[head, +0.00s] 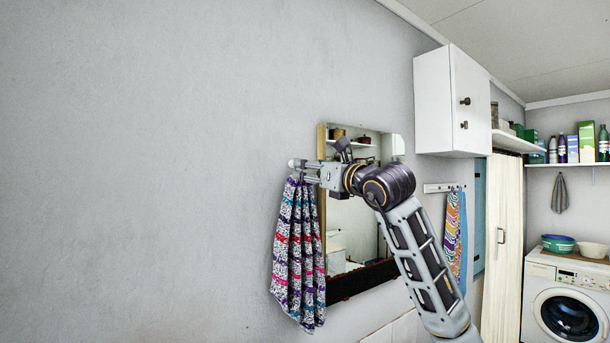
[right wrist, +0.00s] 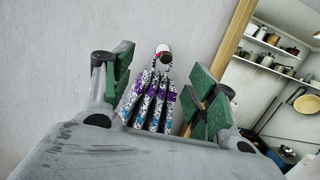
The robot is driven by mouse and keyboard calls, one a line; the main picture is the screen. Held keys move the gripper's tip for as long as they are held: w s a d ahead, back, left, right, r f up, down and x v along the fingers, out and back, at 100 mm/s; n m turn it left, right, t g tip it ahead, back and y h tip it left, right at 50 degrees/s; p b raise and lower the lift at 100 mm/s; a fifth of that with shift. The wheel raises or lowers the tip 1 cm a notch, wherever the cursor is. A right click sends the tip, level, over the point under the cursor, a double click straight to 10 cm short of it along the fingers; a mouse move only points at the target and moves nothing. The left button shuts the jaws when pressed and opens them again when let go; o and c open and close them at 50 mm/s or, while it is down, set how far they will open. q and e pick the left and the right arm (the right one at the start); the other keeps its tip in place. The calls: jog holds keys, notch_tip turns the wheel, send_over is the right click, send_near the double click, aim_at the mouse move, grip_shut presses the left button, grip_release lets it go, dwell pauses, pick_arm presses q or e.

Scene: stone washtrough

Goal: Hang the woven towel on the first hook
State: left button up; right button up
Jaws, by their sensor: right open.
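The woven towel (head: 298,255), white and black with purple, pink and blue bands, hangs in folds against the wall left of the mirror. In the right wrist view the towel (right wrist: 150,103) gathers to a narrow loop at a pale round hook (right wrist: 163,52) on the wall. The loop seems to be around the hook's dark lower end. My right gripper (head: 306,168) is at the towel's top. Its green-padded fingers (right wrist: 160,88) are spread, with the towel between them and gaps on both sides. My left gripper is not in view.
The wood-framed mirror (head: 347,225) is close to my right gripper and arm. A white hook rail (head: 444,187) with a colourful striped towel (head: 455,238) is farther right, below a white wall cabinet (head: 452,102). The wall at left is bare.

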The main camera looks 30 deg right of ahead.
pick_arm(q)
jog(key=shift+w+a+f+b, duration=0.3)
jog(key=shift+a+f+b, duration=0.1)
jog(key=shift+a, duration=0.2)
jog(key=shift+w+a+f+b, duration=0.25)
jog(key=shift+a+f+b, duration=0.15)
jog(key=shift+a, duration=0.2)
pick_arm(e)
jog(key=a+v, duration=0.1)
jog(key=v, duration=0.6)
jog(key=shift+d, duration=0.45)
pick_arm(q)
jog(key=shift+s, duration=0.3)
